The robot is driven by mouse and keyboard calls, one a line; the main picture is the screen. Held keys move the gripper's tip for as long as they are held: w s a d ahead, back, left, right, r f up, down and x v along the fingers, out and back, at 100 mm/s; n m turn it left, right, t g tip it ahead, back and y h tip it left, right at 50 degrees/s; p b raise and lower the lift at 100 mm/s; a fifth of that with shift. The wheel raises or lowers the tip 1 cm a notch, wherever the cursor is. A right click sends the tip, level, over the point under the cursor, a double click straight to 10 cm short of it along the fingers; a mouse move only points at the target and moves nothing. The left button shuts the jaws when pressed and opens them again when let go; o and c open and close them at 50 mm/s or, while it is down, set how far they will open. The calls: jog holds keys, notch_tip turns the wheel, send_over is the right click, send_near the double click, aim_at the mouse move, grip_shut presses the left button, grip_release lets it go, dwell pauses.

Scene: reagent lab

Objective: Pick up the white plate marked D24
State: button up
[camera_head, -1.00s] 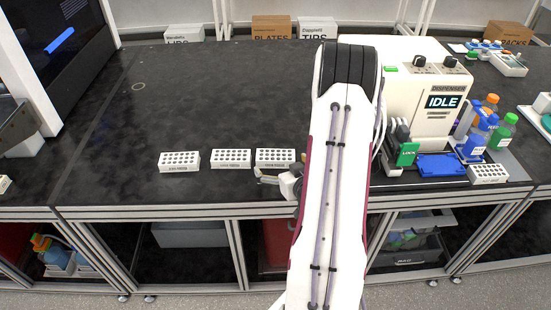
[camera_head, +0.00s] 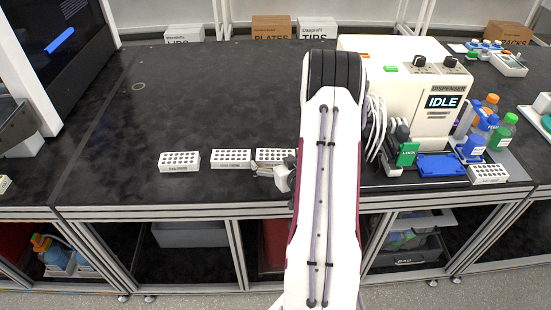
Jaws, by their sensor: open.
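Three white plates with rows of dark wells stand in a row on the black bench: a left one (camera_head: 180,162), a middle one (camera_head: 231,159) and a right one (camera_head: 273,155). A fourth white plate (camera_head: 488,173) stands at the right, in front of the bottles. The markings on their front faces are too small to read, so I cannot tell which is D24. My gripper (camera_head: 260,170) is open, at the front of the right plate of the row, near the gap to the middle plate. It covers part of the right plate's front. I cannot tell whether it touches it.
The dispenser (camera_head: 440,105), showing IDLE, stands to the right of my arm with a blue tray (camera_head: 441,165) at its foot. Several capped bottles (camera_head: 485,130) stand beside it. The bench (camera_head: 200,100) behind the plates is clear. Its front edge runs close before the row.

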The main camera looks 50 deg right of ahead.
aim_at(277, 156)
jog(key=c, duration=0.7)
jog(key=shift+r, duration=0.1)
jog(key=shift+c, duration=0.2)
jog(key=shift+r, duration=4.9)
jog(key=shift+d+r, duration=0.1)
